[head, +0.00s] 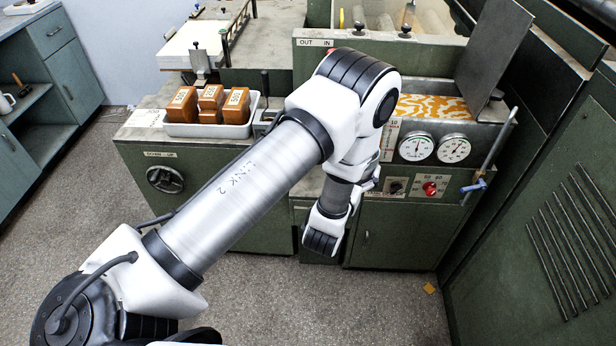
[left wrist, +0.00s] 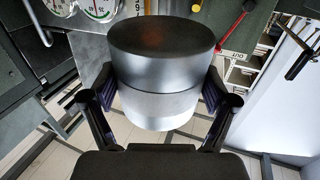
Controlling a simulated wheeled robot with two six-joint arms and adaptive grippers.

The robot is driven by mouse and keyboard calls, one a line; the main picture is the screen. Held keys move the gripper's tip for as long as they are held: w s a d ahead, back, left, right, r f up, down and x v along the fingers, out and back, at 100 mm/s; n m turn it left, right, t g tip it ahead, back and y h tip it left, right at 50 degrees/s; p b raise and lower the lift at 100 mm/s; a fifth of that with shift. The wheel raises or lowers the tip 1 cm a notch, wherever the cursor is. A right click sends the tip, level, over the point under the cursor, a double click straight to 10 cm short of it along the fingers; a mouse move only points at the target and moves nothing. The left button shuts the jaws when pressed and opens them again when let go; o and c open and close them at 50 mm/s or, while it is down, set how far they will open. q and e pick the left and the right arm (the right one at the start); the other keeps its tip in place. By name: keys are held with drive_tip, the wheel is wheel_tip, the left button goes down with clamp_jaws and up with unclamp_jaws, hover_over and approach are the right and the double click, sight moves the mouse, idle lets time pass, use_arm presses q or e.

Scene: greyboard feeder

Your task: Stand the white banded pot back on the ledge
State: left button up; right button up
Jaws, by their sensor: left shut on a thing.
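In the left wrist view my left gripper (left wrist: 160,90) is shut on the pot (left wrist: 150,108), with one finger on each side. The pot is a round cylinder with a dark grey flat end and side and a paler band below; its white colour is not clear in this shade. It is held clear of the floor. In the head view my left arm reaches over the green machine's front, and its links hide the pot and most of the gripper. A narrow grey ledge (head: 425,172) runs below the gauges; I cannot tell whether this is the pot's ledge. My right gripper is not in view.
Two round gauges (head: 418,147) and a red knob (head: 430,189) are on the machine front. A tray (head: 240,128) of brown blocks (head: 183,104) stands at left. The floor in front is mostly clear.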

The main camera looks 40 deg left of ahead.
use_arm(q)
drive_tip(key=a+f+n+g+y+b, duration=0.1)
drive_tip(key=a+f+y+b, duration=0.1)
drive_tip(key=a+f+b, duration=0.4)
drive_tip(key=a+f+n+g+y+b, duration=0.1)
drive_tip(key=a+f+n+y+b, duration=0.1)
drive_tip(key=f+b, duration=0.65)
drive_tip(key=a+f+n+y+b, duration=0.1)
drive_tip(key=a+f+y+b, duration=0.1)
drive_tip(key=a+f+b, duration=0.5)
drive_tip(key=b+x, duration=0.1)
drive_tip(key=x, duration=0.3)
drive_tip(key=b+x, duration=0.1)
drive_tip(key=x, duration=0.3)
drive_tip(key=d+f+b+x, duration=0.1)
drive_tip(key=b+x, duration=0.1)
drive_tip(key=x, duration=0.2)
drive_tip(key=shift+w+a, duration=0.2)
drive_tip(key=shift+w, duration=0.4)
drive_tip(key=f, duration=0.2)
drive_tip(key=f+b, duration=0.1)
drive_tip(key=shift+w+a+f, duration=0.2)
drive_tip(key=shift+w+f, duration=0.05)
drive_tip(key=shift+f, duration=0.05)
drive_tip(key=shift+r, duration=0.1)
drive_tip(key=shift+f, duration=0.2)
drive_tip(key=o, duration=1.3)
drive_tip(key=shift+o, duration=0.2)
